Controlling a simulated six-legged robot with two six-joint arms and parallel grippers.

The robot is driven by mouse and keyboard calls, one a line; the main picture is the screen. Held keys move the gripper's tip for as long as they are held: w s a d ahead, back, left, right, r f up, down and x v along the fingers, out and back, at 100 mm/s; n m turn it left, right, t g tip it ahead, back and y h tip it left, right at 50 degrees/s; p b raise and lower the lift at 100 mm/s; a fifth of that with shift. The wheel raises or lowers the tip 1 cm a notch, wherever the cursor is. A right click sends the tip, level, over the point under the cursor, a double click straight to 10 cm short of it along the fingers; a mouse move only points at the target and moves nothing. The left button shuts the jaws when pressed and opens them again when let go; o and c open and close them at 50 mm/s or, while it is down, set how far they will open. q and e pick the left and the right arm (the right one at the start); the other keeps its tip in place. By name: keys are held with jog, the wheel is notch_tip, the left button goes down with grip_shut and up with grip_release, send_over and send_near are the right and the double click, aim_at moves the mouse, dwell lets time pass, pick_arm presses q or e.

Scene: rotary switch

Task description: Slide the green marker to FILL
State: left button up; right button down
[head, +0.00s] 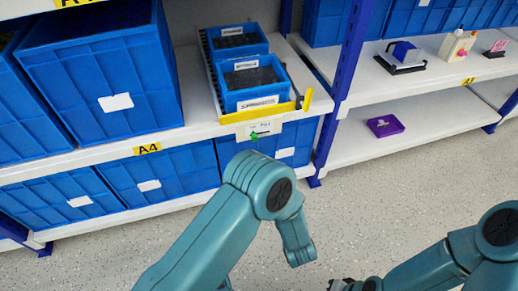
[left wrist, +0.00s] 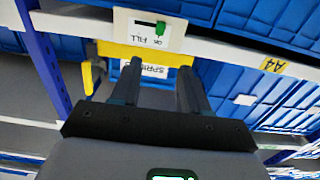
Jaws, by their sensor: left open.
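The green marker (head: 254,137) sits at the left end of a dark slot on a white card (head: 275,127) on the shelf's front edge, below the blue bin. In the upside-down left wrist view, the marker (left wrist: 161,28) is at the slot's right end, by "OK"; "FILL" is toward the other end of the card (left wrist: 121,22). My left gripper (left wrist: 158,76) is open and empty, its fingers pointing toward the card and apart from the marker. In the head view its fingers do not show. A dark end of my right arm (head: 342,285) shows at the bottom edge, its fingers unclear.
A yellow holder (head: 265,112) edges the shelf above the card, with a blue bin (head: 250,82) behind it. Large blue crates (head: 100,75) stand at left. A blue rack post (head: 345,70) is at right. A purple box (head: 385,126) lies on the lower right shelf.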

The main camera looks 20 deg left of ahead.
aim_at(255, 138)
pick_arm(q)
jog(key=b+x, duration=0.4)
jog(key=x, duration=1.1)
jog(key=shift+a, duration=0.1)
jog(key=shift+w+a, duration=0.2)
jog(key=shift+w, duration=0.1)
pick_arm(e)
jog(key=shift+t, duration=0.3)
jog(key=f, duration=0.1)
jog(key=w+f, duration=0.1)
jog(key=f, duration=0.2)
jog(key=shift+w+d+f, duration=0.1)
jog(key=shift+w+d, duration=0.05)
jog(key=shift+w, duration=0.25)
pick_arm(q)
grip_shut()
